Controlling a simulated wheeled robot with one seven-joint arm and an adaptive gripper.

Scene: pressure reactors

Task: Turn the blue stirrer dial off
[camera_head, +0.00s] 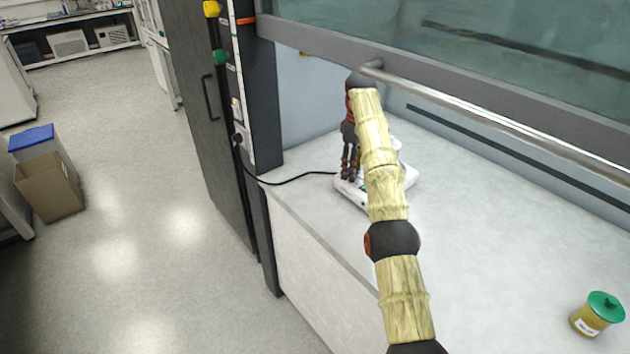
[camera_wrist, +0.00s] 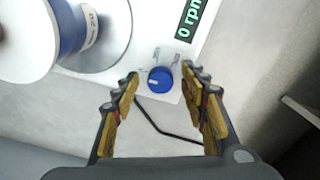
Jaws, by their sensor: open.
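The blue stirrer dial (camera_wrist: 160,79) shows in the wrist view on the white stirrer base (camera_wrist: 150,48), with a pale mark on its face. A green display (camera_wrist: 189,20) beside it reads "0 rpm". My gripper (camera_wrist: 164,82) is open, with one finger on each side of the dial; I see gaps between fingers and dial. In the head view my gripper (camera_head: 350,172) points down at the front of the stirrer base (camera_head: 352,193), and the dial is hidden there. A white and blue vessel (camera_wrist: 45,32) stands on the stirrer's round plate.
The stirrer sits on the pale fume hood worktop (camera_head: 480,230). A raised sash with a metal bar (camera_head: 480,115) is above it. A black cable (camera_head: 290,181) runs left to the hood post. A green-lidded jar (camera_head: 597,314) stands at the front right. The worktop between is clear.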

